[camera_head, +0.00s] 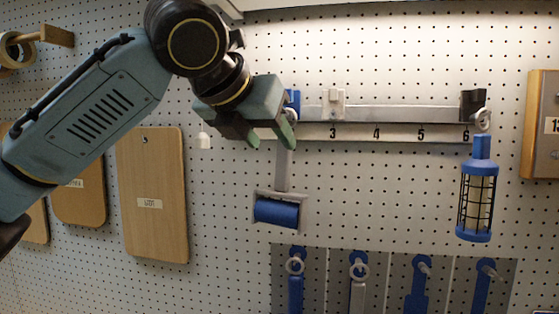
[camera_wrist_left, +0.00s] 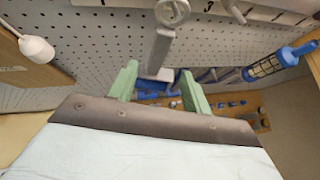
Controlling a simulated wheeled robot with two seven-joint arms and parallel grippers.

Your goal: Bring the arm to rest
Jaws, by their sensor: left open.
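My left arm reaches in from the left in the head view, raised in front of the pegboard wall. My left gripper (camera_head: 272,138) is at the left part of the numbered rail (camera_head: 398,133), with its green fingers apart. In the left wrist view the gripper (camera_wrist_left: 158,78) also shows spread fingers, with nothing held between them. A grey-handled tool with a blue roller (camera_head: 276,212) hangs just below the gripper. The gripper hides the top of this tool, and I cannot tell whether they touch. My right gripper is in neither view.
A blue caged lamp (camera_head: 478,195) hangs at the rail's right end. Several blue and grey tools hang on a grey panel (camera_head: 388,280) below. Wooden boards (camera_head: 155,215) hang at left, near my arm. A small white knob (camera_head: 203,141) is left of the gripper.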

